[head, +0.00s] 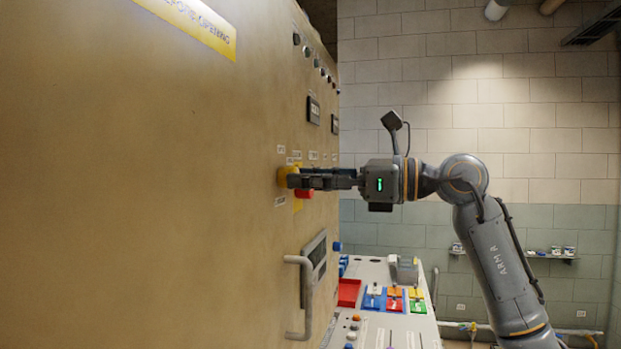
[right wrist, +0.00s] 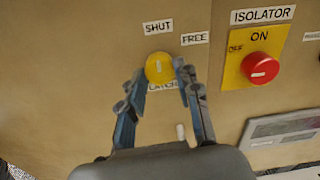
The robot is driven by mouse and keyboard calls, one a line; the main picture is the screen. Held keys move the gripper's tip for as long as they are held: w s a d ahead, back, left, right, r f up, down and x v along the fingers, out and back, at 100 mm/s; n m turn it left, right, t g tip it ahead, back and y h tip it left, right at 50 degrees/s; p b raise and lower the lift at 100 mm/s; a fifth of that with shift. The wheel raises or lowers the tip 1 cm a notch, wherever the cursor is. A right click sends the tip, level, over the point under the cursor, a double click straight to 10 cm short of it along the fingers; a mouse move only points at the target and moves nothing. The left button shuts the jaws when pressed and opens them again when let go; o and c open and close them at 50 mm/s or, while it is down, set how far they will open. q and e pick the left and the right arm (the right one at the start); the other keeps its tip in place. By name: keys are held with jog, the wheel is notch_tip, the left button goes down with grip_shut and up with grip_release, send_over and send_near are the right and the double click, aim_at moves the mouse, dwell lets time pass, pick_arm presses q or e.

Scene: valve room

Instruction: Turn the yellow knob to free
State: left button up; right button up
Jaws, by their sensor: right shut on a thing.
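The round yellow knob (right wrist: 159,67) is on the tan cabinet face, with a white line on it that stands about upright, toward the SHUT label (right wrist: 158,28). The FREE label (right wrist: 195,38) is up and to the right of the knob. A third label (right wrist: 163,87) below it is partly hidden by my finger. My right gripper (right wrist: 160,74) is shut on the knob, one finger on each side. In the head view the knob (head: 283,177) shows at the tips of my right gripper (head: 291,180). My left gripper is not in view.
A red isolator knob (right wrist: 260,68) on a yellow plate, marked ON, is close on the right. A handle (head: 300,297) sticks out of the cabinet lower down. A sloped control desk (head: 375,270) with coloured switches stands behind it.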

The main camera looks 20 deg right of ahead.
jog(key=shift+m, duration=0.3)
jog(key=shift+r+m+p, duration=0.15)
jog(key=shift+m+p, duration=4.15)
jog(key=shift+m, duration=4.2)
jog(key=o, duration=1.1)
jog(key=shift+w, duration=0.1)
jog(key=shift+o, duration=0.2)
jog(key=v, duration=1.2)
